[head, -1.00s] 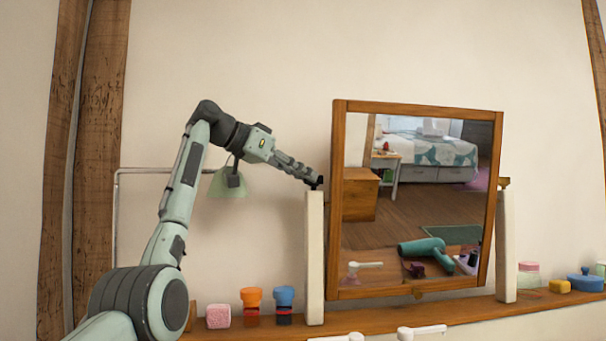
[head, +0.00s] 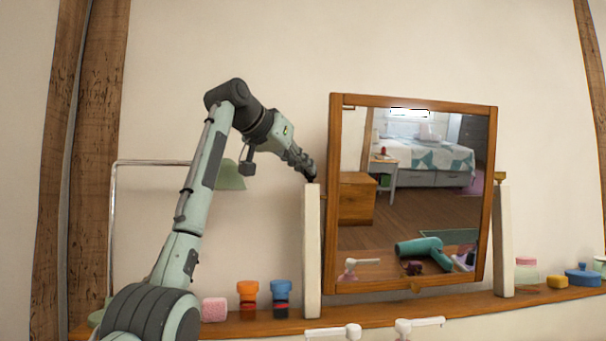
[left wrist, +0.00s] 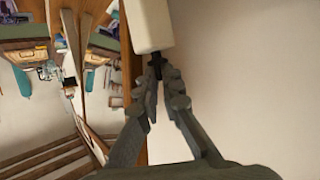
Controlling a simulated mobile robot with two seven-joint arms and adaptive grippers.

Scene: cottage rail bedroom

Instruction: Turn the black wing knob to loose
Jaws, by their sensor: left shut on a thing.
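The black wing knob (left wrist: 156,66) sits at the end of the cream left post (left wrist: 148,22) of the mirror stand. My left gripper (left wrist: 158,82) has its two fingertips on either side of the knob and is shut on it. In the head view my left gripper (head: 310,175) reaches down from the upper left to the top of the left post (head: 312,250), and its fingers hide most of the knob. The wood-framed mirror (head: 330,200) hangs tilted between the two posts. My right gripper is not in view.
The wooden shelf (head: 350,309) carries a pink block (head: 214,310), orange-topped (head: 247,291) and blue-topped (head: 281,290) jars, and a blue pot (head: 583,277) at the right. A green lamp shade (head: 231,177) hangs behind my arm. The wall above the mirror is clear.

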